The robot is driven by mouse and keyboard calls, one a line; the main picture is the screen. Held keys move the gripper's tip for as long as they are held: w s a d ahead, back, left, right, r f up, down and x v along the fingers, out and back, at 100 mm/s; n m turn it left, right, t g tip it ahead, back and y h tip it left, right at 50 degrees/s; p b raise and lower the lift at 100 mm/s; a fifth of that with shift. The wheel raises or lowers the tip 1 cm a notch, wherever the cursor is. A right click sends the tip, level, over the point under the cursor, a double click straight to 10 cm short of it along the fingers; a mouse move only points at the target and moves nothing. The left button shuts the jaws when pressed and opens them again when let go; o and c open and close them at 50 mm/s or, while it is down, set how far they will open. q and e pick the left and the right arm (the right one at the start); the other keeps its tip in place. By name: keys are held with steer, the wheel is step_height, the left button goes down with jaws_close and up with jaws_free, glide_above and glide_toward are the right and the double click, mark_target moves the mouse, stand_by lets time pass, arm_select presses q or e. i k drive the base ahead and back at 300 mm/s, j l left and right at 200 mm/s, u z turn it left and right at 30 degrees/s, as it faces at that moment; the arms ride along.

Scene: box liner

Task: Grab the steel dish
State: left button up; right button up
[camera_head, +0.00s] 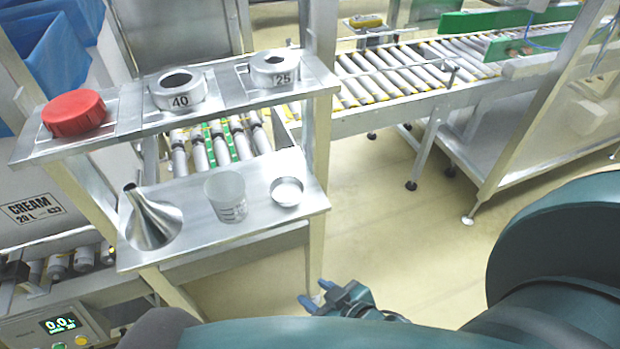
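The steel dish (287,192) is small, round and shallow. It sits upright on the right part of the lower steel shelf (262,224), near that shelf's right end, and looks empty. My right gripper (315,293) is at the bottom middle, in front of and below the shelf edge in the picture, clear of the dish. Its two blue-grey fingertips are apart with nothing between them. My teal arm hides the area below it. My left gripper does not show.
A translucent cup (226,196) stands just left of the dish, and a steel funnel (152,222) farther left. An upper shelf (128,126) holds a red cap (74,113) and rings marked 40 (178,90) and 25 (275,69). A post (319,110) rises behind the dish. Open floor lies right.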

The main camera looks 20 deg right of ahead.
mark_target(285, 191)
steer(key=l, duration=1.05)
steer(key=i+l, duration=0.1)
steer(key=l, duration=0.95)
